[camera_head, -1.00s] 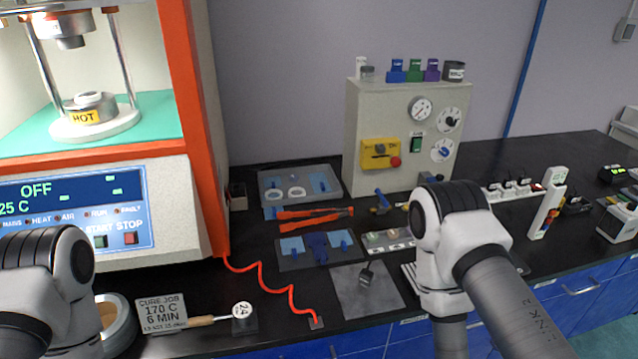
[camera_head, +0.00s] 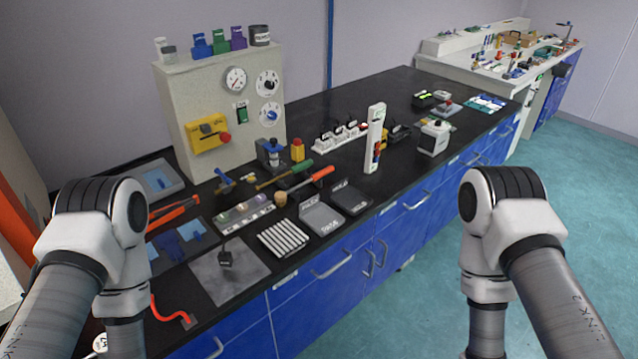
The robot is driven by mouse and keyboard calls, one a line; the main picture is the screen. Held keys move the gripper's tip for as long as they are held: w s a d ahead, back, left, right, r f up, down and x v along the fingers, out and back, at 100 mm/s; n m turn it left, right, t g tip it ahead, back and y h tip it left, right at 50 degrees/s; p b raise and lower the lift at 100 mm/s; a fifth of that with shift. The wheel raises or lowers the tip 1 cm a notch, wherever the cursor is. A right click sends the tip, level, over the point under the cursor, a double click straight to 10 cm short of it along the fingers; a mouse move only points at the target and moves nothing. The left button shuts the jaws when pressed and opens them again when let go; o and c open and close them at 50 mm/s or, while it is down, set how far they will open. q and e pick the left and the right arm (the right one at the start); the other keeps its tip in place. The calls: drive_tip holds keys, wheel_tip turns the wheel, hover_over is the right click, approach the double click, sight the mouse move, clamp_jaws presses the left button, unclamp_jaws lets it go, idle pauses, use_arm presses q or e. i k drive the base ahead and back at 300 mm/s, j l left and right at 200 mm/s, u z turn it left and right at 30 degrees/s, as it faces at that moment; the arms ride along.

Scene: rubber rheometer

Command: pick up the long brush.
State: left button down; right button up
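I cannot tell for certain which thing is the long brush. A long thin tool with a green handle (camera_head: 299,167) and a yellowish shaft lies on the black bench, right of the grey control box. Just in front of it lies a tool with an orange-red handle (camera_head: 321,173) and a round tan end. My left arm comes in at the lower left and my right arm at the lower right. Neither gripper shows; only upper arm links are visible.
The grey control box (camera_head: 240,120) stands at the back left. A white upright device (camera_head: 375,138) stands beyond the tools. Two dark grey trays (camera_head: 322,217) and a ribbed white plate (camera_head: 283,238) lie near the bench's front edge. Open floor (camera_head: 420,290) lies right of the blue cabinets.

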sight(280, 197)
drive_tip(key=i+l+u, duration=0.1)
drive_tip(key=i+l, duration=0.35)
drive_tip(key=l, duration=0.3)
drive_tip(key=i+l+u, duration=0.15)
drive_tip(key=l, duration=0.25)
drive_tip(key=i+l+u, duration=0.1)
drive_tip(key=i+l, duration=0.2)
drive_tip(key=l, duration=0.1)
